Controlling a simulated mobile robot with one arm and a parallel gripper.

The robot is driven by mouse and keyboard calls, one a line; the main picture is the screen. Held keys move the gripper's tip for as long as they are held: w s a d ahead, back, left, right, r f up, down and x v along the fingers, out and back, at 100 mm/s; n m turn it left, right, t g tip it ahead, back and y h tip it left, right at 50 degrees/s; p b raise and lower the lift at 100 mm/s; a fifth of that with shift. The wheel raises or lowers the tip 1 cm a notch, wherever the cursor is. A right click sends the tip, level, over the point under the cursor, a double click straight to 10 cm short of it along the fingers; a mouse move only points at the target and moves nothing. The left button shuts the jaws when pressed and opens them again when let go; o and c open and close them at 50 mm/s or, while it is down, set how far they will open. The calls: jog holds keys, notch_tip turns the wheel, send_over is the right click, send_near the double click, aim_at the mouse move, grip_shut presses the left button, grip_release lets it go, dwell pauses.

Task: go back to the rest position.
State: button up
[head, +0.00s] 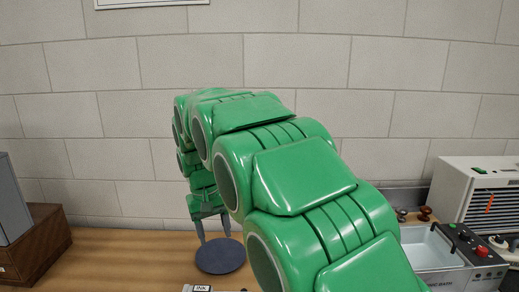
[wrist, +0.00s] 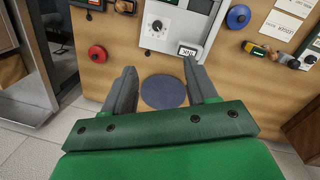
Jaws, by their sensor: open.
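My green arm reaches over the wooden bench in the head view, and my gripper (head: 212,230) points down at its far end. The two grey fingers stand apart with nothing between them, as the wrist view (wrist: 160,78) also shows. A flat dark blue-grey disc (head: 220,256) lies on the bench below the fingers; it also shows between them in the wrist view (wrist: 163,91). I cannot tell the exact height of the fingertips above the disc. My arm hides part of the bench behind it.
A sonic bath (head: 436,247) and a white vented device (head: 485,190) stand at the right. A brown wooden box (head: 38,245) is at the left. The wrist view shows a grey dial unit (wrist: 165,25), a red knob (wrist: 97,54), a blue round piece (wrist: 238,16) and an INK label (wrist: 188,49).

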jog(key=s+d+r+m, duration=0.2)
jog(key=s+d, duration=1.1)
jog(key=d, duration=0.4)
jog(key=s+d+f+m, duration=0.1)
jog(key=s+d+f, duration=0.2)
jog(key=s, duration=0.7)
jog(key=s+d+f+m+g+y, duration=0.1)
jog(key=s+d+f, duration=0.2)
jog(key=s+d, duration=0.3)
jog(key=s, duration=0.5)
jog(key=shift+s+d+f+m, duration=0.15)
jog(key=shift+s+d+m, duration=0.05)
jog(key=shift+m, duration=0.1)
